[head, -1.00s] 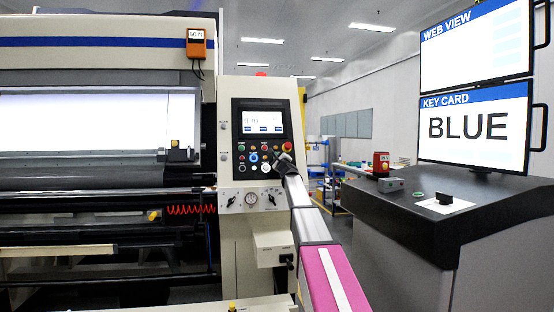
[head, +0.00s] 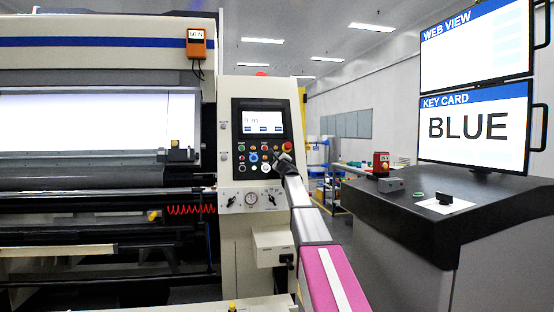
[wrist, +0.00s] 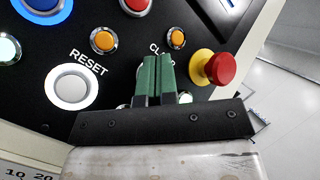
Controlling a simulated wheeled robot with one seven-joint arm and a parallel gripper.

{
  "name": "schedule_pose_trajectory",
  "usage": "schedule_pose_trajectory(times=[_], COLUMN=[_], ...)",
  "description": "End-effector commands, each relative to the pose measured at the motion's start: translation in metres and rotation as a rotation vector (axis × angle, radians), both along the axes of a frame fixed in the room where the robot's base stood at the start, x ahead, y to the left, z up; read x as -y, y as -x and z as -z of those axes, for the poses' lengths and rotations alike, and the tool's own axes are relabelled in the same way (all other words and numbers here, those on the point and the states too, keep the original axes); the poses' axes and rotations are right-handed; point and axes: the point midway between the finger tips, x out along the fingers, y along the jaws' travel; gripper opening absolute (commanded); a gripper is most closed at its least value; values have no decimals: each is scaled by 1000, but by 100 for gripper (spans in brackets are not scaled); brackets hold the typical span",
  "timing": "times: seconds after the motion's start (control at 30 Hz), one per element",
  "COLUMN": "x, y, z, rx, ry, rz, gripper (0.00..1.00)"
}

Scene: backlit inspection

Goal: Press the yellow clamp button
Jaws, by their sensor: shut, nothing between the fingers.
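The control panel (head: 263,136) stands on the machine's beige column, with a screen above rows of buttons. My gripper (wrist: 158,62) is shut and empty, its green fingertips together close over the lower right of the panel. A label starting "CL" shows just above the fingertips, its end covered. What lies under this label is mostly hidden behind the fingers. Two orange-yellow buttons, one left (wrist: 103,40) and one right (wrist: 176,38), show beyond the fingertips. I cannot tell which button is the clamp button, nor whether the fingertips touch the panel.
A red emergency knob on a yellow collar (wrist: 218,68) is close to the right of the fingers. A white lit RESET button (wrist: 72,87) is at left. A dark console (head: 440,205) and a KEY CARD screen reading BLUE (head: 470,124) stand at right.

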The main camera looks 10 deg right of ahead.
Motion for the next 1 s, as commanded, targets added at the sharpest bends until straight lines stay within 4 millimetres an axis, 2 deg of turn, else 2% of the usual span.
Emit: schedule_pose_trajectory(times=[0.2, 0.5, 1.0], x=[0, 0, 0], y=[-7, -7, 2], z=[2, 2, -1], rx=[0, 0, 0], ry=[0, 0, 0], rz=[0, 0, 0], gripper=[0, 0, 0])
